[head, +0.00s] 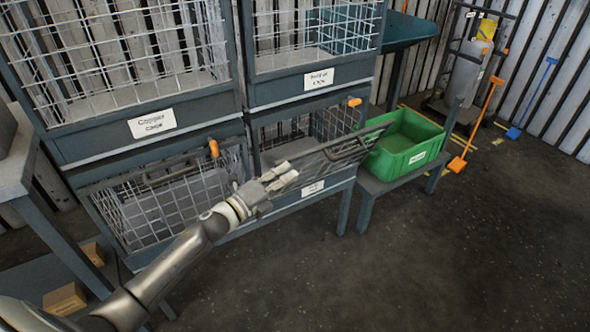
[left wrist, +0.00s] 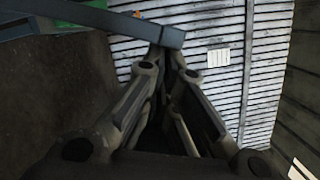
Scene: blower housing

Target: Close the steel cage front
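The lower right cage (head: 292,129) has its wire front (head: 338,149) standing open, tilted outward from the opening, with a dark handle bar on its outer edge. The white label (head: 312,188) below it is too small to read. My left gripper (head: 293,172) is beside the near left part of this front, its pale fingers apart with nothing seen between them. I cannot tell whether it touches the mesh. In the left wrist view, the gripper's fingers (left wrist: 166,66) point toward a grey bar (left wrist: 105,18) crossing their tips. My right gripper is in neither view.
The "Copper cage" (head: 128,70) is at upper left, another cage (head: 310,35) at upper right. A lower left cage (head: 165,200) has an orange latch (head: 213,148). A green bin (head: 405,145) stands on a low bench (head: 375,184) to the right. The floor in front is clear.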

